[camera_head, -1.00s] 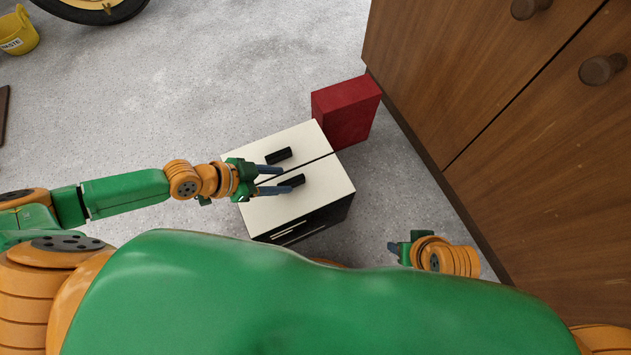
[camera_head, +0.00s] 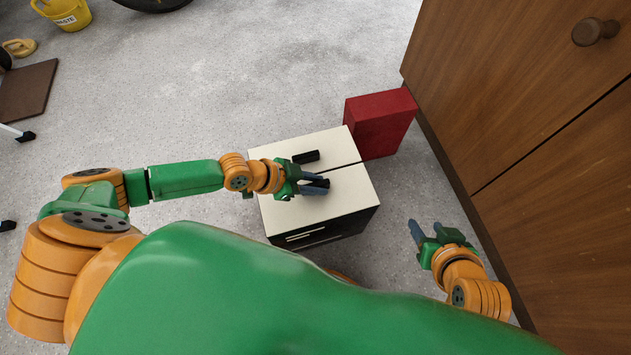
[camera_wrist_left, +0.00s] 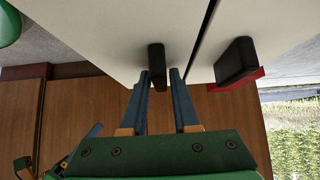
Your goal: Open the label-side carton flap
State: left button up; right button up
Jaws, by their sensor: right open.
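The carton has a white top split by a dark seam into two flaps, both lying flat, each with a black handle. The near flap (camera_head: 345,199) adjoins the black front wall (camera_head: 340,229), which bears pale label lines. The far flap (camera_head: 284,147) has its own handle (camera_head: 306,157), also seen in the left wrist view (camera_wrist_left: 235,62). My left gripper (camera_head: 316,182) is at the near flap's handle (camera_head: 322,183). In the left wrist view its fingers stand either side of this handle (camera_wrist_left: 157,66), with a small gap visible at one side. My right gripper (camera_head: 424,229) is open and empty, right of the carton.
A red box (camera_head: 380,124) stands against the carton's far right side. A wooden cabinet (camera_head: 530,120) with round knobs borders the right. A yellow waste bucket (camera_head: 68,12) and a brown board (camera_head: 28,92) are at the far left. Grey floor is clear behind the carton.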

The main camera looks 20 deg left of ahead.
pick_arm(q)
grip_shut()
dwell(1.1)
